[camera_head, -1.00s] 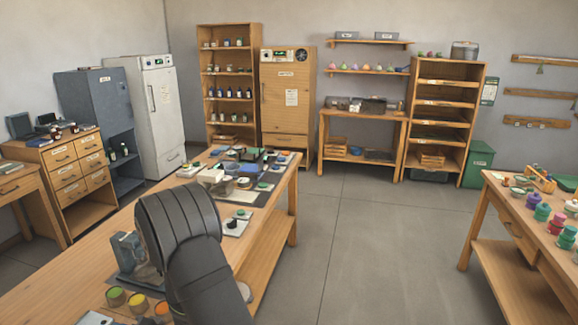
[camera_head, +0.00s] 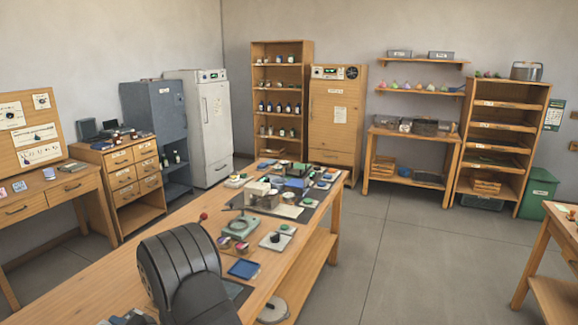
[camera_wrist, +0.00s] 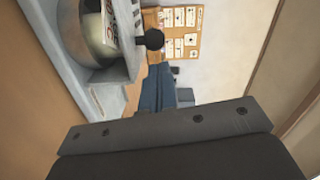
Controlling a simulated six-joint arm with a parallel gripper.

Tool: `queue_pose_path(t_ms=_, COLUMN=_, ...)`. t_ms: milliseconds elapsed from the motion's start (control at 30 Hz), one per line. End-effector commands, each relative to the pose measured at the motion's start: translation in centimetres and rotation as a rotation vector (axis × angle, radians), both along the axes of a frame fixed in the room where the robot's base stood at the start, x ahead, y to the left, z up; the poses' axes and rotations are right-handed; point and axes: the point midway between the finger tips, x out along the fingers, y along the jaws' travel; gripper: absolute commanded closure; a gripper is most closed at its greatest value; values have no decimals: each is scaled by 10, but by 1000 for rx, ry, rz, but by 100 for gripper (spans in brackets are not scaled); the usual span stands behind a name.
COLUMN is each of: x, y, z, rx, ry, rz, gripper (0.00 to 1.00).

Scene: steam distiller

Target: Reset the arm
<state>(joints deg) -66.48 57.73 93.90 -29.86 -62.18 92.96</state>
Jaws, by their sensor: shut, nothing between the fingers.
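My arm's black ribbed link (camera_head: 182,270) rises at the bottom of the head view, over the near part of the long wooden workbench (camera_head: 105,268). My gripper does not show clearly in the head view. In the wrist view it is a dark grey bar (camera_wrist: 165,126) with small screw holes across the lower part of the picture. It is shut, and I see nothing held in it. The fingertips cannot be made out apart.
The workbench carries a green-grey device (camera_head: 240,227), a blue tray (camera_head: 244,269) and several small items. A side table (camera_head: 552,262) stands right; the floor (camera_head: 400,255) between is clear. The wrist view, turned sideways, shows a rounded metal vessel (camera_wrist: 92,42) and black knob (camera_wrist: 154,39) close by.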

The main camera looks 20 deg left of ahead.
Motion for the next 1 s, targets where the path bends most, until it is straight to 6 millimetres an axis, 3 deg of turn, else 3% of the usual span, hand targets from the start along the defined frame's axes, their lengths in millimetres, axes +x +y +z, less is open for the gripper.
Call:
queue_pose_path(t_ms=633, x=130, y=-9, z=8, rx=0, ry=-2, rz=-5, gripper=100)
queue_pose_path(t_ms=800, x=132, y=-40, z=9, rx=-1, ry=2, rz=-3, gripper=100)
queue_pose_path(t_ms=1000, x=132, y=-62, z=10, rx=0, ry=1, rz=-3, gripper=100)
